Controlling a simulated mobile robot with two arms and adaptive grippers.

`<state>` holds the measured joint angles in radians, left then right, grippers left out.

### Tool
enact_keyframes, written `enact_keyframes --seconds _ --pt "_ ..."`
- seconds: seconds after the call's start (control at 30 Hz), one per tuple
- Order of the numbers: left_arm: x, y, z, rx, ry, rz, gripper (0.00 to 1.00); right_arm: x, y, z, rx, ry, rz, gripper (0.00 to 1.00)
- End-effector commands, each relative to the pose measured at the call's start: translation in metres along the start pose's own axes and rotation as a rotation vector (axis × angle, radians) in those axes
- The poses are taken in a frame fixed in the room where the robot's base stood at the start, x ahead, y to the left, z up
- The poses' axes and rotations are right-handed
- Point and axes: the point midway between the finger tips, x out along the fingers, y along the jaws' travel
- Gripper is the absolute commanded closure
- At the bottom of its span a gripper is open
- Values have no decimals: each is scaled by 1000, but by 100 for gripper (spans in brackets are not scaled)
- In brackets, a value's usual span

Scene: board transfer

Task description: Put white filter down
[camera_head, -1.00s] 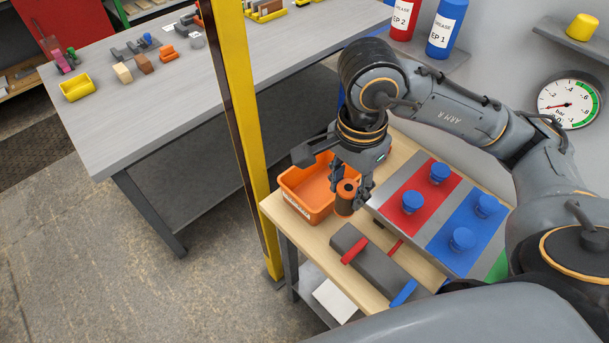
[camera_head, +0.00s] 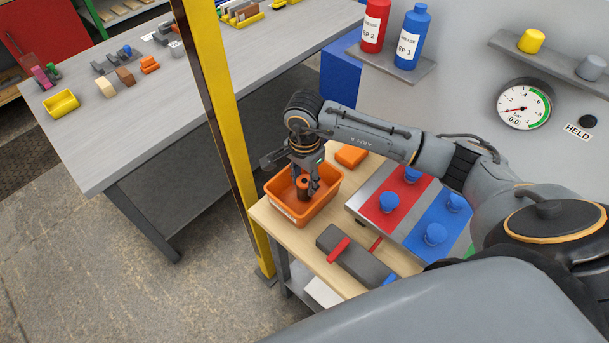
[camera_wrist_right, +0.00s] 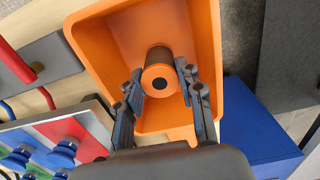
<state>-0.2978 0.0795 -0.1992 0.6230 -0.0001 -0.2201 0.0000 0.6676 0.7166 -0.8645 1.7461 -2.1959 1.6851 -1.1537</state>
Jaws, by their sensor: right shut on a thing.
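An orange-brown cylindrical filter (camera_head: 302,188) with a dark centre hole is in my right gripper (camera_head: 308,181). I see no white filter. The gripper points down into the orange bin (camera_head: 284,212), and the filter is inside the bin's outline. In the right wrist view the filter (camera_wrist_right: 160,72) shows its orange end between the two fingers (camera_wrist_right: 163,86), with the bin's walls (camera_wrist_right: 206,35) around it. I cannot tell if the filter touches the bin floor. My left gripper is not in view.
Beside the bin is a panel (camera_head: 397,228) with red and blue strips and blue knobs. A dark grey block (camera_head: 357,258) with red and blue handles lies in front. An orange block (camera_head: 351,155) lies behind. A yellow post (camera_head: 222,110) stands close to the bin's left.

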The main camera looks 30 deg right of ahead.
Motion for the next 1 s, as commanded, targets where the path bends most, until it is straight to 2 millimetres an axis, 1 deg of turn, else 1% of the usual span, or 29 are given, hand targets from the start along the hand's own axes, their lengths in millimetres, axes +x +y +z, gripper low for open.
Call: enact_keyframes --seconds 0.03,0.07,0.3,0.43,0.47,0.5,0.57,0.83,0.97,1.0 --pt "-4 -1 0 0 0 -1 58 1 0 0 1 -1 1 95" --pt "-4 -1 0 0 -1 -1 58 3 0 0 0 0 0 95" --pt "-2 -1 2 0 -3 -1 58 5 0 0 0 0 -2 95" --pt "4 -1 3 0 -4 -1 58 9 0 0 0 1 -2 95" --pt "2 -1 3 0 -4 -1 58 7 0 0 0 1 -2 60" --pt "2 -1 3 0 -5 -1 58 7 0 0 0 1 -2 51" --pt "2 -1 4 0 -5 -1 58 7 0 0 0 1 -2 41" --pt "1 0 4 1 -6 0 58 6 0 0 0 0 -1 41" --pt "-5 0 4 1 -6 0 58 1 0 0 0 -1 -1 41" --pt "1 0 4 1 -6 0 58 -1 -1 0 0 1 -5 41"
